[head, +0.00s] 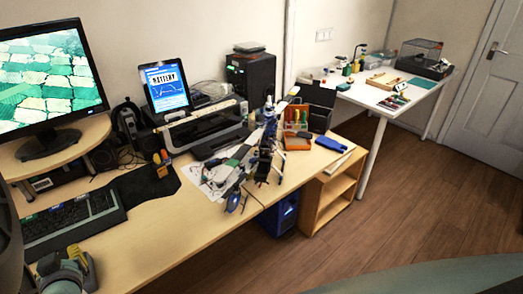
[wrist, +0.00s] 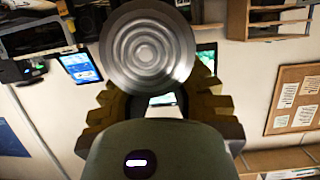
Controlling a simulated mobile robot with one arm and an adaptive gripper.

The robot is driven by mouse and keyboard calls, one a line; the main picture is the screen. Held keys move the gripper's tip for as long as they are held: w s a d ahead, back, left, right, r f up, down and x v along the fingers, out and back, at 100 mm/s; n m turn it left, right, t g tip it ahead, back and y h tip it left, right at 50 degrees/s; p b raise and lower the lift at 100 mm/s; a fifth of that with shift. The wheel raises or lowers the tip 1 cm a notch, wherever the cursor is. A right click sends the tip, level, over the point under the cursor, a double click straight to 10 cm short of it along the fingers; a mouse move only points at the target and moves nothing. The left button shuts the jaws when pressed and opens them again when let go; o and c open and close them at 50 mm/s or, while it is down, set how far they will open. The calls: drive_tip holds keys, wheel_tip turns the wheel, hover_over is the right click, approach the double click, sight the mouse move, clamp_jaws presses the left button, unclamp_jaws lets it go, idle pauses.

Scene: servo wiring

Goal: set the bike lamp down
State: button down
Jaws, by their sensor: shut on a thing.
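The bike lamp (wrist: 148,48) shows in the wrist view as a round grey metallic disc with concentric rings. My gripper (wrist: 158,98) is shut on it, with yellow-brown stepped fingers on both sides. The disc hides the fingertips and the contact itself. In the head view, a grey-green and yellow shape (head: 72,272) stands at the lower left corner in front of the keyboard. It looks like my gripper with the lamp, but the two are hard to tell apart there.
The wooden desk (head: 165,230) has bare room right of the keyboard (head: 75,222). A black mat (head: 148,184), a printer (head: 205,125) and a cluttered stand with cables (head: 265,150) take up the desk further back. A white table (head: 385,90) stands at the far right.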

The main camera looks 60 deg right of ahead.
drive_tip(key=s+d+f+m+g+h, duration=0.2)
drive_tip(key=s+d+f+m+h, duration=0.2)
drive_tip(key=s+d+f, duration=0.45)
drive_tip(key=b, duration=0.3)
hover_over(137, 252)
drive_tip(key=f, duration=0.2)
wheel_tip(137, 252, down, 3)
drive_tip(key=b, duration=0.3)
drive_tip(key=shift+a+f+h, duration=0.1)
drive_tip(key=shift+f+h, duration=0.1)
drive_tip(key=shift+h, duration=0.1)
drive_tip(key=shift+r, duration=0.2)
drive_tip(key=shift+f, duration=0.2)
drive_tip(key=c, duration=1)
unclamp_jaws()
drive_tip(key=shift+s, duration=0.1)
drive_tip(key=shift+c, duration=0.2)
drive_tip(key=shift+r, duration=0.1)
